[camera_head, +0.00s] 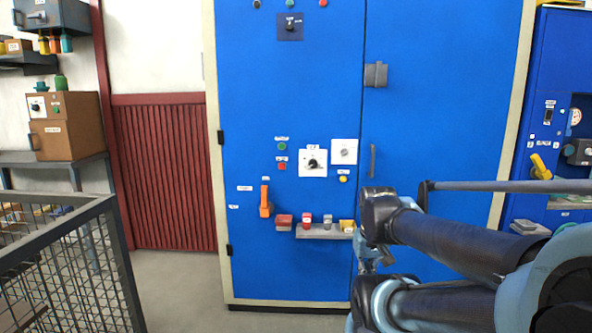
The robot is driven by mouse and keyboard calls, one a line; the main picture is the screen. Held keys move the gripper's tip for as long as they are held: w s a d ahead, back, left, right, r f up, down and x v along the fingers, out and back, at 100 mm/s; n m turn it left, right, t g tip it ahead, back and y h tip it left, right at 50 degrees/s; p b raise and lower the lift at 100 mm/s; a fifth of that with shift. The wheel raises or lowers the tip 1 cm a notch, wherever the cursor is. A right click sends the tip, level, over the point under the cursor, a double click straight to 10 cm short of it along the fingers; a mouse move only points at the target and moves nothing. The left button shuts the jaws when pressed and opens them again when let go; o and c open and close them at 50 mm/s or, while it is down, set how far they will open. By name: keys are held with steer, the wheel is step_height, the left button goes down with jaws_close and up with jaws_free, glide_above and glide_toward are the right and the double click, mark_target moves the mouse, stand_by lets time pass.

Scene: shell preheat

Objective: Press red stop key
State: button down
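A small red key (282,166) sits on the left door of the blue cabinet (255,95). It is directly below a green key (282,146), each with a small label too small to read. The red key is in plain sight and nothing touches it. My arm reaches in from the lower right, its dark links in front of the right door. A small pale part of my arm shows by the links' left end, and I cannot tell whether it is my gripper. The fingers cannot be made out. The arm is right of and below the red key.
A dial panel (313,163) and a white panel (344,151) are right of the keys. Below are an orange lever (265,201), a red block (284,219) and a small shelf (318,232) with items. A wire-mesh cage (70,275) stands at lower left. Floor before the cabinet is clear.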

mark_target(282, 166)
steer(key=shift+d, duration=0.1)
steer(key=w+a+r+n+t+y, duration=0.1)
steer(key=w+a+r, duration=0.3)
steer(key=w, duration=0.4)
steer(key=w+a+r+n+t+y, duration=0.1)
steer(key=w+a+r+t, duration=0.2)
steer(key=w, duration=0.4)
steer(key=w+a+r+n+y, duration=0.15)
steer(key=w+a+r, duration=0.25)
steer(key=w, duration=0.4)
steer(key=w+a+r+t+y, duration=0.2)
steer(key=w+a, duration=0.5)
steer(key=w, duration=0.4)
steer(key=w+a+r+t+y, duration=0.1)
steer(key=w+a+r+t, duration=0.1)
steer(key=w+a, duration=0.6)
steer(key=w, duration=0.4)
steer(key=shift+a+n+y, duration=0.25)
steer(key=shift+n+y, duration=0.1)
steer(key=shift+w+d, duration=0.2)
steer(key=shift+w, duration=4.2)
